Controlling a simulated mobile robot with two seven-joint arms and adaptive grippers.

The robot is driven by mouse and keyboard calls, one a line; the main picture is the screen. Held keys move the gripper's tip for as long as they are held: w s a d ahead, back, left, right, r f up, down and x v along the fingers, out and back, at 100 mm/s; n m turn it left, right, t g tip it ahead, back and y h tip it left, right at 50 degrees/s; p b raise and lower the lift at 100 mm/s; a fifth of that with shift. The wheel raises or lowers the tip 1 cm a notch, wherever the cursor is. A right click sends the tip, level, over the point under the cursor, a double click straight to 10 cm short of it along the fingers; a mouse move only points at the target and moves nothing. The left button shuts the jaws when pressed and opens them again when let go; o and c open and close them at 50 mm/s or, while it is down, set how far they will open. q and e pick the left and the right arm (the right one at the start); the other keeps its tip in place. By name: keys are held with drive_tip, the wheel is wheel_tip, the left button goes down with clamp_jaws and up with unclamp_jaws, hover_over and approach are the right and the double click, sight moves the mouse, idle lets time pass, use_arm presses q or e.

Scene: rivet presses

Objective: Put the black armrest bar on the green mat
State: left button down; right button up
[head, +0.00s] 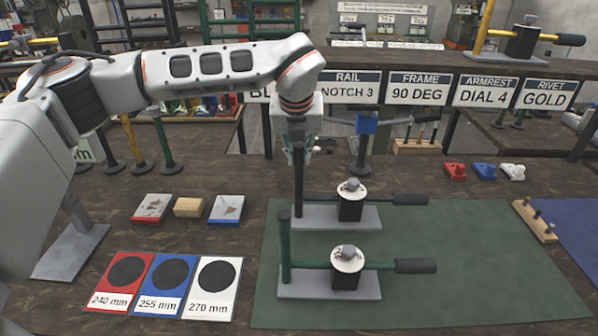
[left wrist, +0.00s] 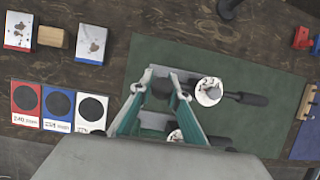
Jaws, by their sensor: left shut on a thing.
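The black armrest bar (head: 298,185) stands upright on a grey base plate, with a side handle (head: 410,199) and a white dial (head: 350,188). My left gripper (head: 299,155) is shut on the top of its black post. The base lies over the far left part of the green mat (head: 480,260); I cannot tell whether it touches. In the left wrist view my left gripper (left wrist: 162,76) is above the base, and the dial (left wrist: 209,91) and mat (left wrist: 270,70) show right of it. My right gripper is not in view.
A similar bar with a green post (head: 284,250) stands on the mat just in front. Cards marked 240, 255 and 270 mm (head: 215,290) lie to the left, with small blocks (head: 187,207) behind. The mat's right side is clear. A pegged wooden block (head: 535,220) sits at its right edge.

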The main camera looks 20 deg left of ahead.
use_arm(q)
drive_tip(key=shift+f, duration=2.5)
drive_tip(key=c, duration=2)
unclamp_jaws()
drive_tip(key=shift+f, duration=0.1)
drive_tip(key=shift+o, duration=0.4)
approach(299, 172)
drive_tip(key=shift+w+a+r+b, duration=0.1)
drive_tip(key=shift+r+b, duration=0.35)
